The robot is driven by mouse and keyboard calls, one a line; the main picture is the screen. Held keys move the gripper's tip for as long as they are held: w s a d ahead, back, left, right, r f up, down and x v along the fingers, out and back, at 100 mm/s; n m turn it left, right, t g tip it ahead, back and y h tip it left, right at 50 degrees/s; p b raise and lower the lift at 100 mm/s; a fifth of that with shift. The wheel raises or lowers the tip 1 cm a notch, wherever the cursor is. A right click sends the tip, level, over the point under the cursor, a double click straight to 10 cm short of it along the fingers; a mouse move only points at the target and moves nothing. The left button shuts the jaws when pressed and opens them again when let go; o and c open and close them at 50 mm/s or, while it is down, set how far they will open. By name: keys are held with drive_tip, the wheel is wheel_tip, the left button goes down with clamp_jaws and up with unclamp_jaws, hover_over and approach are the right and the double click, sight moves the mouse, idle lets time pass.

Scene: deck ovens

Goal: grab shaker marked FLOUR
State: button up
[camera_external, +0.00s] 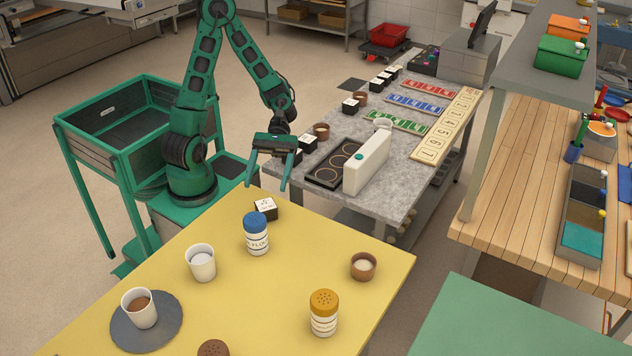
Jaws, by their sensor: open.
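Three shakers stand on the yellow table (330,262). A white one with a blue lid (257,234) is near the table's back, its dark label too small to read surely. One with an orange lid (324,313) is at the front right, its label also unclear. One with a brown lid (213,348) is cut off by the bottom edge, with no label showing. I cannot tell for sure which is marked FLOUR. My gripper (267,186) is open and empty, fingers pointing down, near the table's back edge, above and behind the blue-lidded shaker and apart from it.
A small black-and-white box (265,208) sits just behind the blue-lidded shaker. A white cup (201,262), a brown bowl (363,266) and a cup (139,308) on a grey round plate (168,334) stand nearby. A grey stone counter (400,190) lies behind. The table's middle is clear.

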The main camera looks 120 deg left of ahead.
sight(257, 219)
wheel_tip(257, 219, down, 2)
drive_tip(key=shift+f, duration=0.25)
drive_tip(key=shift+d+f, duration=0.2)
drive_tip(key=shift+f, duration=0.1)
drive_tip(key=x, duration=1)
drive_tip(key=shift+d+f, duration=0.1)
drive_tip(key=shift+d, duration=0.15)
drive_tip(key=shift+c, duration=0.6)
drive_tip(key=c, duration=1.2)
